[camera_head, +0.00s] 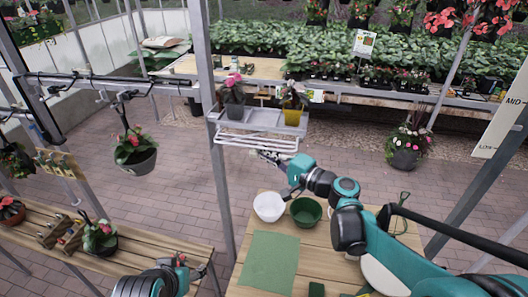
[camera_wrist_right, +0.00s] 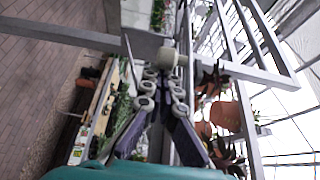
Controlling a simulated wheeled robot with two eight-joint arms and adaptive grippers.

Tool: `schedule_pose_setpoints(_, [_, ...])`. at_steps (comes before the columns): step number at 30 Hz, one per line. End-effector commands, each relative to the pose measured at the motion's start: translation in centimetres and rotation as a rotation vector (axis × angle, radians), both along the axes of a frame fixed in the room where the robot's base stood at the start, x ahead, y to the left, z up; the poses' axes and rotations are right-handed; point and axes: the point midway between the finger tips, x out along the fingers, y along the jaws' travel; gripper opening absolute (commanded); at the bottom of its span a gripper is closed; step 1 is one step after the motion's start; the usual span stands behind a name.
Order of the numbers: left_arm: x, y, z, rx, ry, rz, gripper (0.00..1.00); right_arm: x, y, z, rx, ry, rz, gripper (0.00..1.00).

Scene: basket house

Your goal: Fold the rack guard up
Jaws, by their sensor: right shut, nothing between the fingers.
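The rack (camera_head: 262,119) is a light grey metal shelf fixed to a grey post. Its guard (camera_head: 256,148) is a frame of pale rails, low along the shelf's front edge. My right gripper (camera_head: 272,158) is just below the guard's right part in the head view. In the right wrist view the gripper's fingers (camera_wrist_right: 165,92) are shut and empty, with pale bars close in front of them. I cannot tell whether they touch the guard. My left gripper (camera_head: 181,264) is low at the bottom left, away from the rack; its jaws are too small to judge.
Below is a wooden table with a white bowl (camera_head: 268,207), a green bowl (camera_head: 306,212) and a green mat (camera_head: 268,264). A hanging pot (camera_head: 136,162) is left of the post.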

Motion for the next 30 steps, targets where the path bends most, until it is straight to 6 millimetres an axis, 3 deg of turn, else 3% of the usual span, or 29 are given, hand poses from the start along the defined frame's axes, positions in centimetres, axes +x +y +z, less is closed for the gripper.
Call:
schedule_pose_setpoints(20, [0.0,0.0,1.2,0.0,0.0,0.0,0.64,-0.4,0.1,0.9,0.036,0.135,0.0,0.0])
schedule_pose_setpoints(30, [0.0,0.0,3.2,0.0,0.0,0.0,0.64,-0.9,0.2,2.4,0.101,0.382,0.0,0.0])
